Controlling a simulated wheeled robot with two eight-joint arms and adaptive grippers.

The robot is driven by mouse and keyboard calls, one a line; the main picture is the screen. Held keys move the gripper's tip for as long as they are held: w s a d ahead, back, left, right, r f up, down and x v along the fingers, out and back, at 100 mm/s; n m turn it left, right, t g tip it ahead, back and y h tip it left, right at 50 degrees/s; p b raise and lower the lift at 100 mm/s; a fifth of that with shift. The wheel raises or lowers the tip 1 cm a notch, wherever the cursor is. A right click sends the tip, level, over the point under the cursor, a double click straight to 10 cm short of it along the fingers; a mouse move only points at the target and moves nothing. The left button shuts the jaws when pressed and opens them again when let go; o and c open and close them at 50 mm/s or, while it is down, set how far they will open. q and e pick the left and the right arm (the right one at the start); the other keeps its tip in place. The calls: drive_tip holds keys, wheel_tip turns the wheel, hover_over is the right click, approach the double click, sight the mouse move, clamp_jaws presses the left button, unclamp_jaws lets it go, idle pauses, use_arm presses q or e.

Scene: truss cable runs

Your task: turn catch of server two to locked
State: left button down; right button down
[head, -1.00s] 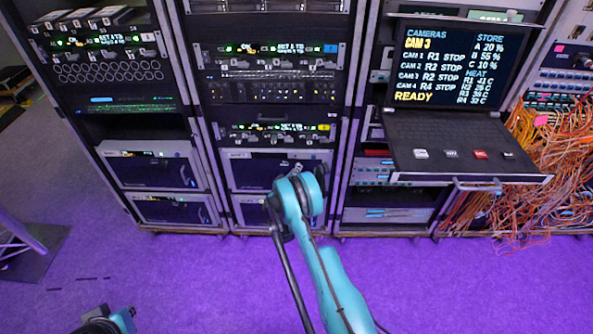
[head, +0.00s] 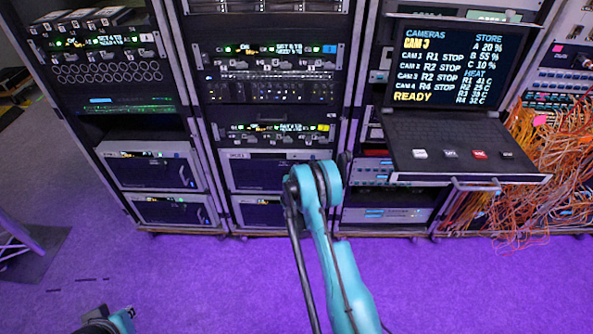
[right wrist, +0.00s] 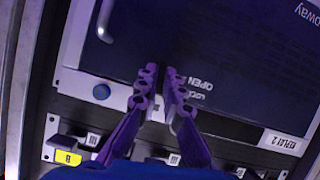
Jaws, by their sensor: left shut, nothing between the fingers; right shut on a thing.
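Server two, labelled REPLAY 2, is the dark-fronted box (head: 258,174) in the middle rack; its front (right wrist: 235,70) fills much of the right wrist view, upside down. The printed words OPEN and LOCKED (right wrist: 194,88) stand beside my fingers. My right gripper (right wrist: 165,78) is shut on the catch, which the fingers mostly hide; I cannot tell its exact angle. In the head view my right arm hides that gripper. My left gripper (head: 105,322) is shut and empty, partly cut off at the bottom left, far from the racks.
A yellow tag (right wrist: 67,157) and a row of dark switches lie beside the server's edge. A server handle (right wrist: 104,18) is near my fingers. Right of the rack, a console shelf (head: 465,158) juts out, with orange cables (head: 565,160) beyond. The purple floor in front is clear.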

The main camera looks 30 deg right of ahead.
drive_tip(key=shift+m, duration=0.4)
drive_tip(key=shift+y, duration=0.3)
drive_tip(key=c, duration=1.7)
unclamp_jaws()
drive_tip(key=shift+r, duration=0.1)
wheel_tip(320, 180, up, 10)
drive_tip(key=shift+f, duration=0.1)
